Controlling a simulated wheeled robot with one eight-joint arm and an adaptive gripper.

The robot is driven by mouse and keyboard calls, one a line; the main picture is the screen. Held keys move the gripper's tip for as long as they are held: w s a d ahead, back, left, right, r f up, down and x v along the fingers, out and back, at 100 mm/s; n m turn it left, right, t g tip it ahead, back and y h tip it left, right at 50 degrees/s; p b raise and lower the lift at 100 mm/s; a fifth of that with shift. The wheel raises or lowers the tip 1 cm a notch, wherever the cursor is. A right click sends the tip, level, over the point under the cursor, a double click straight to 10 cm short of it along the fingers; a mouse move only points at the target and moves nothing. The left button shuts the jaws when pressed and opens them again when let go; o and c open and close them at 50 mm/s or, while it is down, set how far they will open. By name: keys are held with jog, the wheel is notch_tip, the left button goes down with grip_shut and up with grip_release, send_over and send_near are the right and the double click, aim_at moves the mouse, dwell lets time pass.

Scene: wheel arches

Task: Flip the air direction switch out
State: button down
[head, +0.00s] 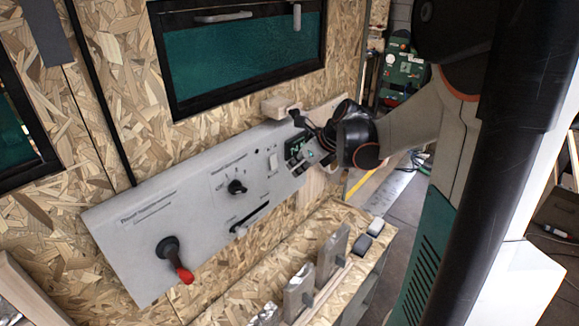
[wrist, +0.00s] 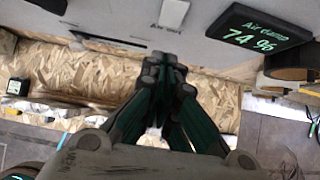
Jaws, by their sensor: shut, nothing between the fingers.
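A grey sloping control panel (head: 130,235) is fixed to the chipboard wall. A small white rocker switch (head: 272,162) sits on it, left of a dark display; a pale switch-like piece (wrist: 173,13) also shows at the top of the wrist view.
The panel carries a red-tipped lever (head: 176,262), a black knob (head: 237,187) and a slider (head: 248,218). The display (wrist: 257,33) reads "Air damp 74 %". A wooden block (head: 281,107) juts above the panel. Metal plates (head: 331,255) stand on the chipboard ledge below.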

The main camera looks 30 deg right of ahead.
jog(key=p+v, duration=0.4)
jog(key=v, duration=0.3)
jog(key=shift+d+r, duration=0.2)
jog(key=shift+r, duration=0.3)
jog(key=shift+s+d+f+p, duration=0.15)
jog(key=shift+s+f+p, duration=0.05)
jog(key=shift+f+p, duration=0.4)
jog(key=shift+f, duration=0.15)
